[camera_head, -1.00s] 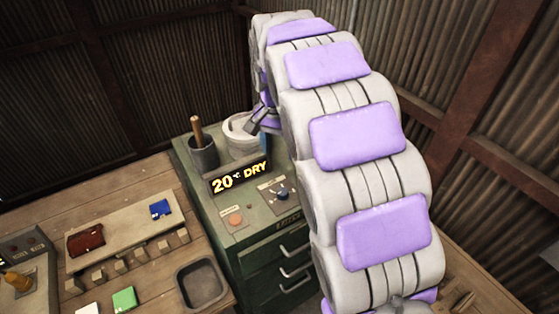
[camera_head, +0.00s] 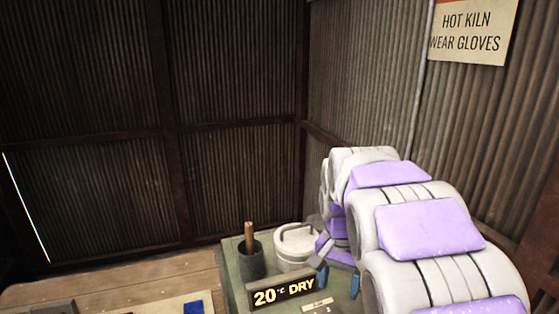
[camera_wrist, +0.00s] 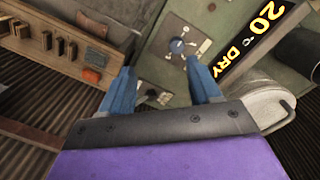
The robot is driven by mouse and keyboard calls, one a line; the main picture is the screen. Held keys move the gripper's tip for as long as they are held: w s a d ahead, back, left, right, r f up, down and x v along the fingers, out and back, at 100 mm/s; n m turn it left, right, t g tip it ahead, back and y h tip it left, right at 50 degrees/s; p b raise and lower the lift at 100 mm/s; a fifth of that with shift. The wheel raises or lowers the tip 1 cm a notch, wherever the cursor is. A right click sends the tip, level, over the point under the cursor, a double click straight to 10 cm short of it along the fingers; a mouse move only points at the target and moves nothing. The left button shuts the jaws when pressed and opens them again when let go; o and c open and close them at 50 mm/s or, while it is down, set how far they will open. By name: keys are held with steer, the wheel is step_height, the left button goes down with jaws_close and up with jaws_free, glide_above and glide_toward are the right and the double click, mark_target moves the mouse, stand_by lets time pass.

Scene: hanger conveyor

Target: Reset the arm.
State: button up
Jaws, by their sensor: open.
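My gripper (camera_wrist: 160,78) is open, with its two blue fingers spread apart and nothing visible between them in the wrist view. In the head view my gripper (camera_head: 338,279) hangs at the right, beside the white lidded pot and the lit sign. My arm arches from the lower right corner toward the cabinet and hides part of it. In the wrist view the green cabinet's panel (camera_wrist: 158,55), with a dark blue knob (camera_wrist: 178,46), shows beyond the fingers.
The green cabinet (camera_head: 236,282) carries a dark cup (camera_head: 251,262) with a wooden handle, the white pot (camera_head: 295,252) and a sign reading "20°C DRY" (camera_head: 283,293). A wooden bench (camera_head: 130,285) stands at left. Corrugated walls (camera_head: 240,180) and a kiln warning sign (camera_head: 472,33) stand behind.

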steer(key=s+f+n+b, duration=0.2)
steer(key=s+f, duration=0.2)
steer(key=s, duration=0.6)
steer(key=s+f+n+b, duration=0.2)
steer(key=s+f, duration=0.3)
steer(key=s, duration=0.5)
steer(key=s+f+n+g+b, duration=0.1)
steer(key=s+f, duration=0.3)
steer(key=s, duration=0.6)
steer(key=shift+f+n+b, duration=0.3)
steer(key=shift+n+b, duration=0.35)
steer(key=shift+n, duration=0.15)
